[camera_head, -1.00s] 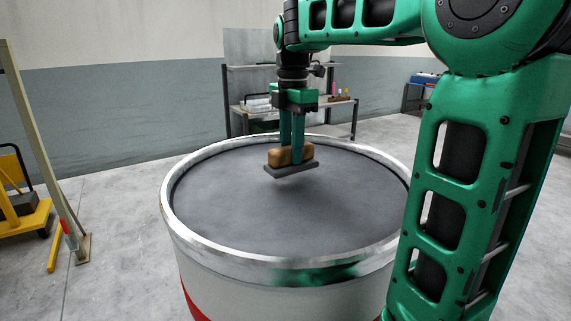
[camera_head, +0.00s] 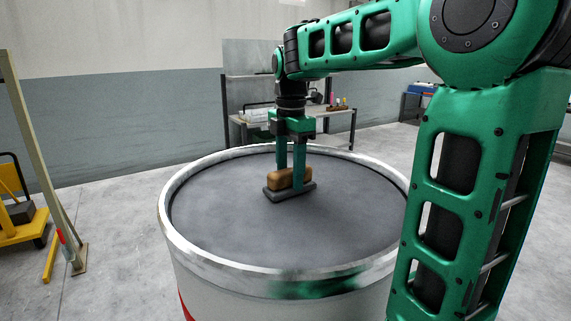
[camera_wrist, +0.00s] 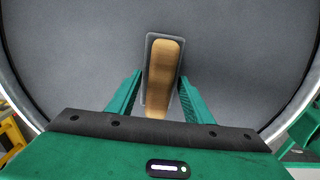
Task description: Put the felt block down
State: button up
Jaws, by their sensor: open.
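The felt block has a tan wooden grip on a dark grey base. In the head view the felt block (camera_head: 289,181) rests flat on the grey top of a round drum (camera_head: 225,225). My gripper (camera_head: 291,186) points straight down over it with one finger on each side of the wooden grip. In the wrist view the felt block (camera_wrist: 163,75) lies lengthwise between the two green fingers, with a gap on both sides. My gripper (camera_wrist: 160,98) is open.
The drum's raised metal rim (camera_head: 180,235) surrounds the top, which is otherwise bare. A workbench (camera_head: 335,114) with small items stands behind. A yellow cart (camera_head: 20,225) and a slanted post (camera_head: 35,150) are at left. A blue item lies on a bench at far right.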

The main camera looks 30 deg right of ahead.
jog(key=r, duration=0.8)
jog(key=shift+s+d, duration=0.25)
jog(key=shift+s, duration=0.1)
jog(key=shift+r, duration=1.25)
jog(key=shift+r, duration=0.1)
jog(key=shift+s, duration=0.15)
